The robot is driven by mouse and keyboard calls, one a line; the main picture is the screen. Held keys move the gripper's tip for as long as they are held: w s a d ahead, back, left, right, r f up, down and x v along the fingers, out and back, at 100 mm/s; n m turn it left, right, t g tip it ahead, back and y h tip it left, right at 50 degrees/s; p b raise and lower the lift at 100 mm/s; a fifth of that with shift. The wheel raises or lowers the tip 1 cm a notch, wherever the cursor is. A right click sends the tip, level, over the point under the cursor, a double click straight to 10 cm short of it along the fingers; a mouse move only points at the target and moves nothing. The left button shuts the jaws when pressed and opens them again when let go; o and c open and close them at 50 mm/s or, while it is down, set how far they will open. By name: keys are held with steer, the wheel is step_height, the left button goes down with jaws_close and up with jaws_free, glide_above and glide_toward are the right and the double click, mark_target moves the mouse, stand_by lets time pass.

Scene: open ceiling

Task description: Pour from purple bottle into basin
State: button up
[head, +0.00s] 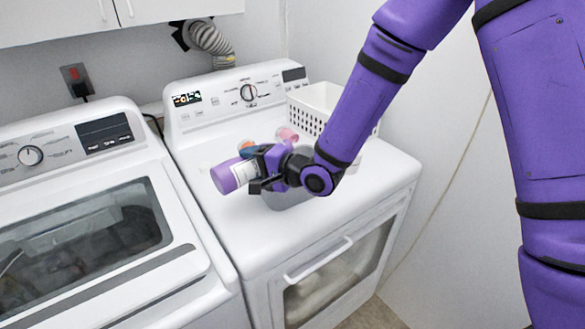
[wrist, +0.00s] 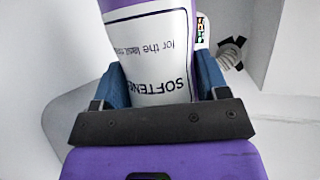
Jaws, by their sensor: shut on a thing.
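My gripper (head: 264,172) is shut on the purple bottle (head: 229,177), above the top of the right-hand machine. The bottle lies tilted nearly on its side, its purple end toward the left in the head view. In the wrist view the bottle (wrist: 150,45) sits between the blue finger pads, its white label reading "SOFTENE..." upside down. A grey rounded basin (head: 290,200) shows partly beneath my gripper on the machine top. My gripper and wrist hide much of it. I cannot see the bottle's mouth or any liquid.
A white perforated basket (head: 318,98) stands at the back right of the dryer top (head: 215,225). A pink item (head: 288,134) and an orange-capped item (head: 246,145) stand behind my gripper. The washer (head: 85,235) is at left. The dryer top's front is clear.

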steer(key=shift+w+d+r+m+y, duration=0.15)
steer(key=shift+m+y, duration=0.35)
steer(key=shift+m, duration=0.3)
stand_by(0.6)
steer(key=shift+w+d+r+m+y+p, duration=0.2)
steer(key=shift+w+d+m+y+p, duration=0.15)
steer(key=shift+m, duration=0.45)
stand_by(0.9)
steer(key=shift+s+a+f+n, duration=0.1)
steer(key=shift+s+a+n, duration=0.35)
steer(key=shift+n, duration=0.35)
steer(key=shift+f+n+h, duration=0.2)
steer(key=shift+n+h, duration=0.4)
steer(key=shift+h, duration=0.25)
steer(key=shift+a, duration=0.1)
